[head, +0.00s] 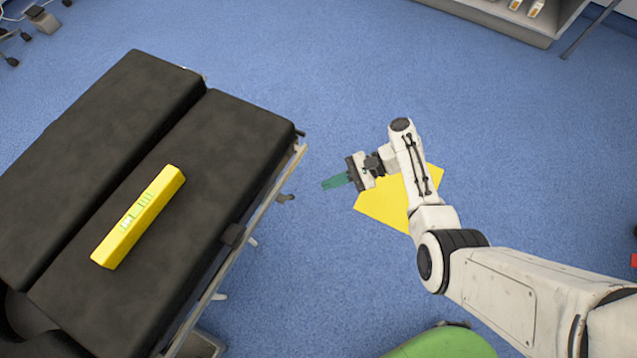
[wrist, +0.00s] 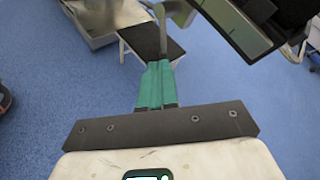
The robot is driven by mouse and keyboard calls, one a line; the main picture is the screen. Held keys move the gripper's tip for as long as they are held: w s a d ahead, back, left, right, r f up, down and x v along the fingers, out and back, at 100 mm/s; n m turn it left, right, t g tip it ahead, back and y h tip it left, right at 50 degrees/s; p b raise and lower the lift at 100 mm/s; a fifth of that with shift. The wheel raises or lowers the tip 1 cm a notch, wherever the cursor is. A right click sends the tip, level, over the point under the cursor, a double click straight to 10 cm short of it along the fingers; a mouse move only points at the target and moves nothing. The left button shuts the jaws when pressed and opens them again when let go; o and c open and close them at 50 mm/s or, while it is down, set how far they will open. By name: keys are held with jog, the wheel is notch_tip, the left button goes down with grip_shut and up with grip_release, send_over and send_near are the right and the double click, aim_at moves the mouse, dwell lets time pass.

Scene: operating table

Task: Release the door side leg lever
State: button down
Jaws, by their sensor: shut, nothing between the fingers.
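The operating table's black leg pads (head: 215,150) fill the left of the head view, in two long sections. A metal side rail (head: 262,215) runs along their right edge. A small dark lever-like part (head: 286,197) sticks out from this rail; I cannot tell for certain that it is the door side leg lever. My gripper (head: 326,184) has green fingers, is shut and empty, and points left toward this part, with a short gap between them. In the wrist view my fingers (wrist: 158,66) are together, and part of the black table (wrist: 235,25) shows at upper right.
A yellow patch (head: 380,207) shows beneath my arm. A green rounded object (head: 440,343) is at the bottom edge. A shelf unit (head: 500,18) stands at upper right. Blue floor (head: 330,80) is clear beyond the table.

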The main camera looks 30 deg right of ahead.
jog(key=shift+v, duration=2.8)
jog(key=s+r+n+g+h+p, duration=0.1)
jog(key=s+n+g+h+p, duration=0.2)
jog(key=s+n+h, duration=0.65)
jog(key=s+d+r+n+h+p, duration=0.1)
jog(key=s+d+r+n+h, duration=0.1)
jog(key=s+r, duration=0.3)
jog(key=s+d+r+n+t+h+p, duration=0.1)
jog(key=s+r, duration=0.4)
jog(key=r, duration=0.5)
jog(key=shift+d+n+h+p, duration=0.35)
jog(key=shift+n+h, duration=0.4)
jog(key=shift+n, duration=0.4)
